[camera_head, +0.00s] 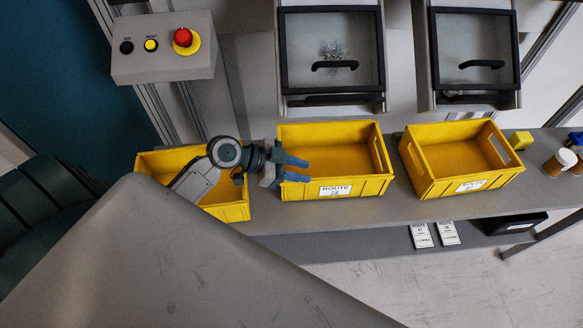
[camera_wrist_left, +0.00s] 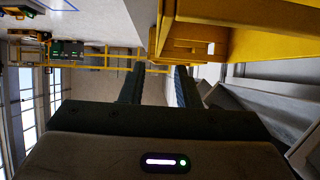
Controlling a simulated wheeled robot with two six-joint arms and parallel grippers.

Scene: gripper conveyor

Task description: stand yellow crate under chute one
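Three yellow crates stand in a row on a grey bench: a left crate (camera_head: 236,211), a middle crate (camera_head: 372,187) with a ROUTE label, and a right crate (camera_head: 510,177), also labelled. The middle crate stands in front of the left chute (camera_head: 332,81), and the right crate in front of the right chute (camera_head: 474,76). My left gripper (camera_head: 298,169) is over the left end of the middle crate, fingers pointing right and apart. In the left wrist view its fingers (camera_wrist_left: 158,88) show a gap with nothing between; yellow crate wall (camera_wrist_left: 270,42) is beside them. My right gripper is out of view.
A button box (camera_head: 164,62) with a red button is at upper left. Paper cups (camera_head: 558,163) and a small yellow block (camera_head: 520,140) are at the bench's right end. Label cards (camera_head: 434,235) and a black box (camera_head: 514,224) are lower down. My arm hides part of the left crate.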

